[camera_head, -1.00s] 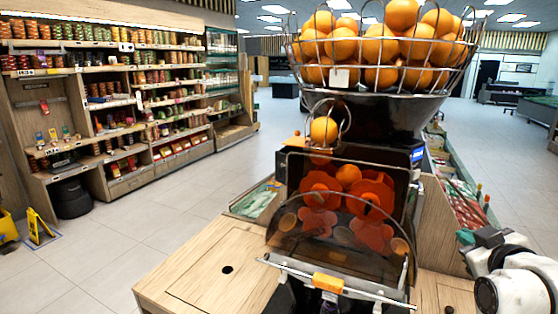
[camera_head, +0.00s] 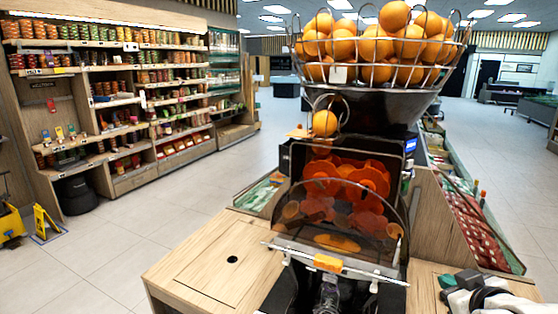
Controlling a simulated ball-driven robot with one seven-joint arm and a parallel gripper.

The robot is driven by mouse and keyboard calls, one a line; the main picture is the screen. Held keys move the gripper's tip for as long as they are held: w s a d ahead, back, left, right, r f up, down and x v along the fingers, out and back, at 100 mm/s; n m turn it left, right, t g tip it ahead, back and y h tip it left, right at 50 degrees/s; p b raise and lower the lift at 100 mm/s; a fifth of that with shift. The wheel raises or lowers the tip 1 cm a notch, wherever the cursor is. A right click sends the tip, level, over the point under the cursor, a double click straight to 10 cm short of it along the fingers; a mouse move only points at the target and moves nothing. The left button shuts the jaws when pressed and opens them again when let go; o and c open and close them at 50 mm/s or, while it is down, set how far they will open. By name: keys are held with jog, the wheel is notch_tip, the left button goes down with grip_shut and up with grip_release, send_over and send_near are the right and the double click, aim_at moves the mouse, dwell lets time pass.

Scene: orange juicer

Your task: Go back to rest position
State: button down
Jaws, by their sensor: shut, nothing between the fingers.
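The orange juicer (camera_head: 345,205) stands on the wooden counter in the middle of the view. Its wire basket (camera_head: 385,75) is heaped with oranges, and one orange (camera_head: 325,123) sits in the feed below it. Orange-red pressing parts (camera_head: 345,185) show behind the clear cover. A bar with an orange tab (camera_head: 328,263) crosses the front. My gripper (camera_head: 450,281) is at the lower right edge, low over the right part of the counter and apart from the juicer. It is shut and empty. Most of my arm is cut off by the frame.
The left wooden counter top (camera_head: 210,262) is bare apart from a dark round hole. Produce bins (camera_head: 470,220) stand behind on the right. Stocked shelves (camera_head: 120,100) line the left wall, with a yellow floor sign (camera_head: 47,223) nearby. The tiled floor between is clear.

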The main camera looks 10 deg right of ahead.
jog(key=s+a+f+m+g+y+b, duration=0.1)
jog(key=s+a+f+g, duration=0.4)
jog(key=s+f, duration=0.6)
jog(key=s+a+f+m+g+y+b, duration=0.1)
jog(key=s+a+f+g+y, duration=0.15)
jog(key=s+a+f, duration=0.8)
jog(key=s+d+f+g, duration=0.2)
jog(key=s+f, duration=0.3)
jog(key=s, duration=0.3)
jog(key=shift+s+f+g+h, duration=0.3)
jog(key=shift+f+g+h, duration=0.1)
jog(key=shift+g, duration=0.25)
jog(key=shift+d, duration=0.1)
dwell(4.3)
